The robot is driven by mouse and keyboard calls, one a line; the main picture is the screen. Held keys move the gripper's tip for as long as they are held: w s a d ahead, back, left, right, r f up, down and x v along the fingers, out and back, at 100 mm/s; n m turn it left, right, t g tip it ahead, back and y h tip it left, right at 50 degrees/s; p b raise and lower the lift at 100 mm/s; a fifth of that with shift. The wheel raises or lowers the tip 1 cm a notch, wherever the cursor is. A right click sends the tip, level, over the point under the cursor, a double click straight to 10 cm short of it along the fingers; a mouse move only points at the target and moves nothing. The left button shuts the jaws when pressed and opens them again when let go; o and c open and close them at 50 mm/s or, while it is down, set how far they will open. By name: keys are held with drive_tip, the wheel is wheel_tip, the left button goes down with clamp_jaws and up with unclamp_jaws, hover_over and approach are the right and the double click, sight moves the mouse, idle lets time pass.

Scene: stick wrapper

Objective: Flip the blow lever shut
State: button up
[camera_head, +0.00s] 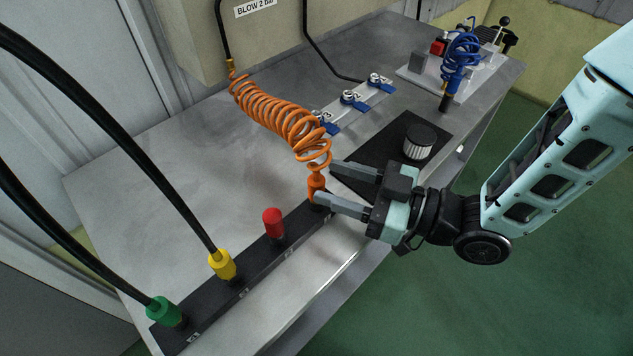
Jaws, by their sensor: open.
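Three small valves with blue levers sit in a row on a pale strip at the back of the bench: a near one (330,128), a middle one (359,105) and a far one (386,88). I cannot tell which is the blow lever or which way each is set. The near valve is partly hidden by an orange coiled hose (285,120). My gripper (325,181) is open at the hose's lower end, in front of the valves and apart from them. Its fingers are beside the orange fitting (316,186); I cannot tell whether they touch it.
A black rail (250,270) along the front edge holds green (165,310), yellow (222,265) and red (273,222) fittings. Black hoses rise from the green and yellow ones. A ribbed cylinder (419,142) stands on a dark mat (380,185). A "BLOW 2 bar" label (255,8) is on the beige box. The bench's left middle is clear.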

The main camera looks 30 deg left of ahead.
sight(320, 179)
drive_tip(key=a, duration=0.4)
drive_tip(key=shift+s+f+p, duration=0.25)
drive_tip(key=shift+f+p, duration=0.05)
drive_tip(key=shift+p, duration=0.1)
clamp_jaws()
drive_tip(key=shift+r, duration=0.15)
